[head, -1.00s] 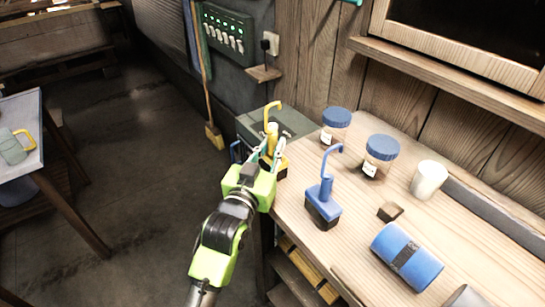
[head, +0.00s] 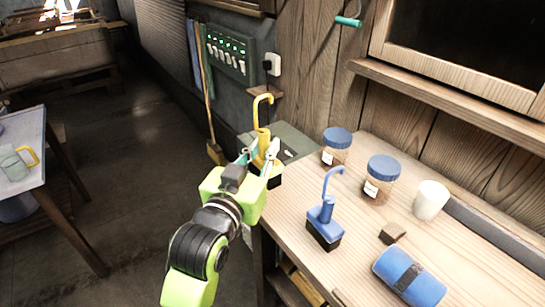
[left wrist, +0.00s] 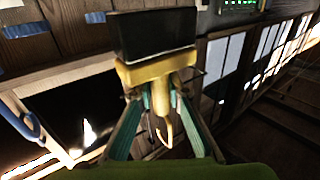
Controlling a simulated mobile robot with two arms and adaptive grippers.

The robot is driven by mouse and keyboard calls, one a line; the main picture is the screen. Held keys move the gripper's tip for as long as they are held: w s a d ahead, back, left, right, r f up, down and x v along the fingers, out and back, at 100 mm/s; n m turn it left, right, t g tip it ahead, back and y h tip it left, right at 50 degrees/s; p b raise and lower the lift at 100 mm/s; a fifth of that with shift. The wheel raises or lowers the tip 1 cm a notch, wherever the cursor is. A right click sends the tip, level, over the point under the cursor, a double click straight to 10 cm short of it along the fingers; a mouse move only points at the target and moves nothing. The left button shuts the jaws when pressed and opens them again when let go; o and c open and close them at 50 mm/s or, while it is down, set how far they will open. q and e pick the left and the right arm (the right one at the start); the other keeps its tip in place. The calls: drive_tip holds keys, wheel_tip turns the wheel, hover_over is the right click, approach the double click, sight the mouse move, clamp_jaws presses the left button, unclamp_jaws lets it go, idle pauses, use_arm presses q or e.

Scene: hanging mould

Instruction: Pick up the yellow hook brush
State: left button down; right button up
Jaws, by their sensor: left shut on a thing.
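The yellow hook brush (head: 264,140) is upright at the bench's far left corner, hook up and dark bristle block down. My left gripper (head: 262,158) is shut on its handle, and the fingers hide part of it. In the left wrist view the gripper (left wrist: 160,105) has its fingers on either side of the handle. The yellow brush (left wrist: 157,72) shows there with its dark block at the top and its hook below. The brush appears raised off the bench; the gap beneath is hard to see. My right gripper is not in view.
A blue hook brush (head: 323,225) stands on the wooden bench (head: 290,225). Behind it are two blue-lidded jars (head: 337,147) (head: 381,180) and a white cup (head: 430,200). A small brown block (head: 392,233) and a blue roll (head: 408,276) lie nearer. Open floor is left of the bench.

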use_arm(q)
drive_tip(key=s+a+r+p, duration=0.3)
drive_tip(key=s+r+p, duration=0.1)
drive_tip(key=s, duration=0.4)
drive_tip(key=shift+a+p, duration=0.4)
drive_tip(key=shift+p, duration=0.1)
